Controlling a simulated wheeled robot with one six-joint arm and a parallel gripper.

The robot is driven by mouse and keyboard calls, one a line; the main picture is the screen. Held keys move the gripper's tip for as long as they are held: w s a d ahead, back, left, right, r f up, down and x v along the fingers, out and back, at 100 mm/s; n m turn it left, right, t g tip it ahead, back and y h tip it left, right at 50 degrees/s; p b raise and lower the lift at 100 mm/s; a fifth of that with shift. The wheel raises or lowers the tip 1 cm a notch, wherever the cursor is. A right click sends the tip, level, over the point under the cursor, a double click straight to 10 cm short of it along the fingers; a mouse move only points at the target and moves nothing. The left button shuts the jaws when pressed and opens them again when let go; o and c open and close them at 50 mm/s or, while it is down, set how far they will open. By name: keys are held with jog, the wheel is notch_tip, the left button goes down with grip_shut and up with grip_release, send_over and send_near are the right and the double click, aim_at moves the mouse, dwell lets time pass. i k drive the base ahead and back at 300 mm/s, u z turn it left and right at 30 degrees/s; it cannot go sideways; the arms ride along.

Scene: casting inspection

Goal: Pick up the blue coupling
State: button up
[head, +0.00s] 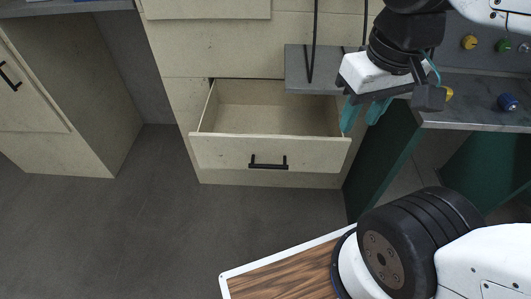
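A small blue part, which looks like the blue coupling (508,101), sits on the dark grey bench top (470,117) at the right. My gripper (364,116) hangs well to the left of it, above the right end of an open drawer and by the bench's left edge. Its two teal fingers point down and stand apart, with nothing visible between them. My wrist hides part of the bench.
The open drawer (268,153) looks empty inside. A yellow item (448,94) shows partly behind my wrist. Yellow (469,42), green (502,45) and grey (523,47) knobs are at the back right. A cabinet (60,100) stands left; floor between is clear.

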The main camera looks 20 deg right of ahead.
aim_at(507, 101)
jog(key=z, duration=1.95)
